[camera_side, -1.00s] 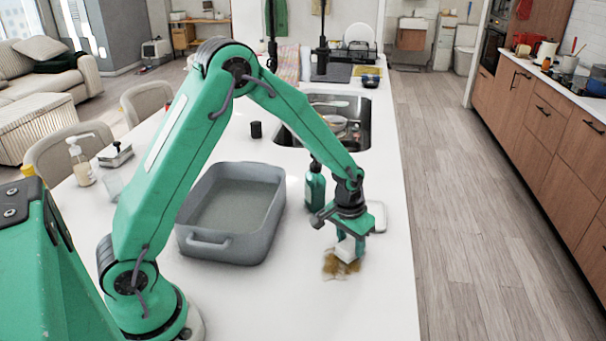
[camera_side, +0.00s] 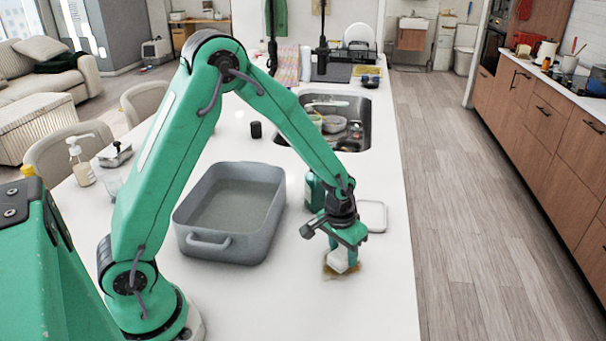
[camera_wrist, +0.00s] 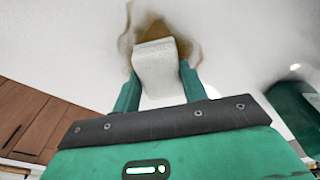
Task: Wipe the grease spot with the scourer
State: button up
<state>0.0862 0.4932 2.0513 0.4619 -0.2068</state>
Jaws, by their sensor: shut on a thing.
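A white scourer (camera_side: 339,261) is held between the jaws of my gripper (camera_side: 344,250), which is shut on it. It also shows as a pale block in the wrist view (camera_wrist: 158,68), between the green fingers (camera_wrist: 160,88). The grease spot (camera_side: 330,272) is a brown stain on the white counter under and around the scourer. In the wrist view the stain (camera_wrist: 150,30) shows beyond the scourer's far end and at its sides. The scourer is at the stain and appears to touch the counter; its underside is hidden.
A grey roasting pan (camera_side: 228,213) stands left of my gripper. A green bottle (camera_side: 313,192) stands close behind it, partly hidden by my arm. A pale tray (camera_side: 372,216) lies behind right. The sink (camera_side: 352,130) is farther back. Counter in front is clear.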

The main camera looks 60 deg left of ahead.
aim_at(335, 260)
jog(key=shift+s+d, duration=2.2)
jog(key=shift+s, duration=0.05)
jog(key=shift+s+d, duration=0.15)
jog(key=shift+s, duration=0.15)
jog(key=shift+s+a, duration=0.5)
jog(key=shift+a, duration=0.1)
jog(key=w+a, duration=0.2)
jog(key=shift+w+a+r, duration=0.1)
jog(key=shift+w, duration=0.2)
jog(key=shift+w+a, duration=0.2)
jog(key=shift+a, duration=0.1)
jog(key=shift+w+a, duration=1.05)
jog(key=shift+w, duration=0.05)
jog(key=shift+w+a+f, duration=0.2)
jog(key=shift+w+a, duration=0.05)
jog(key=shift+w+a+r, duration=0.15)
jog(key=shift+w+a, duration=0.1)
jog(key=shift+w, duration=0.05)
jog(key=shift+w+a, duration=0.25)
jog(key=shift+a, duration=0.05)
jog(key=shift+w+a, duration=0.5)
jog(key=shift+w, duration=0.05)
jog(key=shift+w+a, duration=0.25)
jog(key=shift+a, duration=0.05)
jog(key=shift+w+a, duration=0.2)
jog(key=shift+w, duration=0.05)
notch_tip(335, 260, up, 8)
